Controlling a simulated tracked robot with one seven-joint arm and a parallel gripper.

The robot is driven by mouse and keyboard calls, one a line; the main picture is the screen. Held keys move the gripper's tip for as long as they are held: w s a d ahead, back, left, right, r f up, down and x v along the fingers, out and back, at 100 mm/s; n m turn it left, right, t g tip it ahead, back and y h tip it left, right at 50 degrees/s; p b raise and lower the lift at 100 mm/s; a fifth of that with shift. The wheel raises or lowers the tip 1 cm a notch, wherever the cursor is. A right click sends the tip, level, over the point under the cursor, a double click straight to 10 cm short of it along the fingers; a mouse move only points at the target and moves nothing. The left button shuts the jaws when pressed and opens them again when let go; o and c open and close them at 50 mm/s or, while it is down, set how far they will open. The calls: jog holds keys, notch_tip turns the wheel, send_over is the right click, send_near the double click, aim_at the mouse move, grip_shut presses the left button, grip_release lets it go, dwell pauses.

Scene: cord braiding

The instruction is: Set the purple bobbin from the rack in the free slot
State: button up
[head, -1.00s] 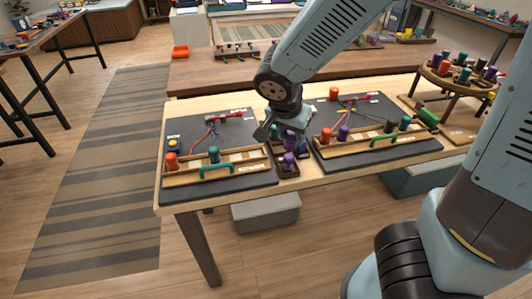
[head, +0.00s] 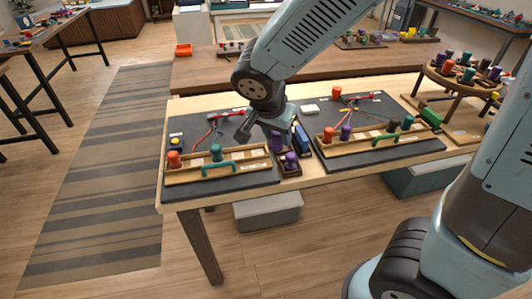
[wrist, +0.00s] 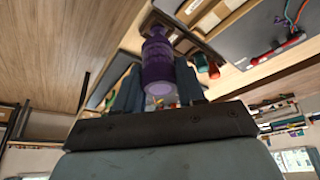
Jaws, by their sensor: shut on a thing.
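My gripper (head: 275,134) is shut on a purple bobbin (head: 276,144), just above the back left of the small dark rack (head: 291,171). In the wrist view the purple bobbin (wrist: 157,65) is between the two dark blue fingers. Another purple bobbin (head: 290,159) stands in the front of the rack. The left wooden holder (head: 243,175) has an orange bobbin (head: 173,159) and a teal bobbin (head: 216,153), with bare room between and right of them. The right holder (head: 368,141) has orange, purple, dark and teal bobbins, with a gap in its middle.
Red-handled tools (head: 228,114) and coloured cords lie on the dark mats behind the holders. A round bobbin stand (head: 462,77) is at the right.

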jog(key=shift+a, duration=0.15)
jog(key=shift+w+a+f, duration=0.1)
jog(key=shift+w+f, duration=0.05)
jog(key=w+a+f, duration=0.1)
jog(key=w+f, duration=0.2)
jog(key=w, duration=0.1)
jog(key=w+a+f, duration=0.2)
jog(key=w+f, duration=0.1)
jog(key=w, duration=0.1)
jog(key=w+a+f, duration=0.2)
jog(key=w+f, duration=0.1)
jog(key=shift+w, duration=0.4)
jog(key=shift+w+a+f, duration=0.15)
jog(key=shift+w+f, duration=0.05)
jog(key=shift+f, duration=1.6)
jog(key=o, duration=1.1)
jog(key=shift+c, duration=0.2)
